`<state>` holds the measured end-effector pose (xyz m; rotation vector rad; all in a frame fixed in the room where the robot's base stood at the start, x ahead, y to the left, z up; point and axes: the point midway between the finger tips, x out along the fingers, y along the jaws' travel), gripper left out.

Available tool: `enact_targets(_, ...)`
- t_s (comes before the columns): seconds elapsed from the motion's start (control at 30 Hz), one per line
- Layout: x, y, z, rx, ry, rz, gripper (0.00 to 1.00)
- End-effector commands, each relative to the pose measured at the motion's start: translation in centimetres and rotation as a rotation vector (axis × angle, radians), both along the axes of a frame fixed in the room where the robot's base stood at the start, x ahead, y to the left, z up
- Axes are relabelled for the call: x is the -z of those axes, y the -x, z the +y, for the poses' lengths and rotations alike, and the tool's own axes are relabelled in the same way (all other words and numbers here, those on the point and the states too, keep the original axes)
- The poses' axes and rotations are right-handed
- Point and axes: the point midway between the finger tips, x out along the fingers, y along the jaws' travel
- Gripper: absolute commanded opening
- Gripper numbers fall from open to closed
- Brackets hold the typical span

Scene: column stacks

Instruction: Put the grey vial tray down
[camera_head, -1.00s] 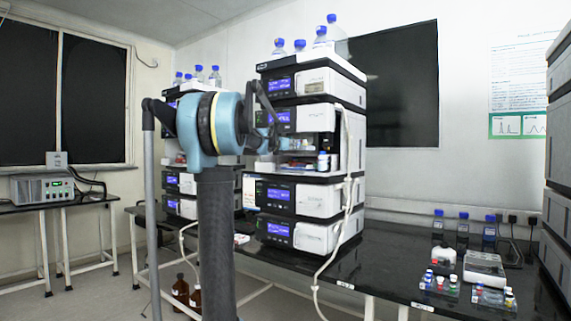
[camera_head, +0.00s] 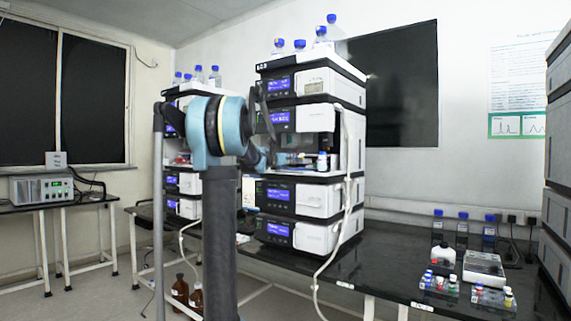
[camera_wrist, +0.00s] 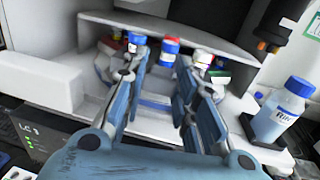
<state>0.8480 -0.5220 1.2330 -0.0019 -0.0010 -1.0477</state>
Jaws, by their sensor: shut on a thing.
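My gripper (camera_wrist: 166,76) reaches into the open middle bay (camera_wrist: 240,64) of the instrument stack, its two blue fingers apart on either side of the grey vial tray (camera_wrist: 157,84) and shut on it. The tray is low in the bay, close above or on its white floor; I cannot tell whether it touches. Vials with red (camera_wrist: 170,46), blue-and-white, and green caps show around the fingertips. The fingers hide much of the tray. In the head view my gripper (camera_head: 276,158) is small and partly hidden by my arm at the bay.
Bay walls and a top edge surround the fingers. A bench (camera_head: 390,262) with vial racks (camera_head: 438,283) lies to the right.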

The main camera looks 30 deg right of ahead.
Motion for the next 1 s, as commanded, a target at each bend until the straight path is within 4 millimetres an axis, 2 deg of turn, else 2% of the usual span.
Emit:
enact_targets(0.07, 0.5, -0.4, 0.0, -0.001, 0.0, 0.0, 0.02)
enact_targets(0.9, 1.8, -0.4, 0.0, -0.001, 0.0, 0.0, 0.02)
enact_targets(0.93, 1.8, -0.4, 0.0, -0.001, 0.0, 0.0, 0.31)
enact_targets(1.0, 1.8, -0.4, 0.0, -0.001, 0.0, 0.0, 0.47)
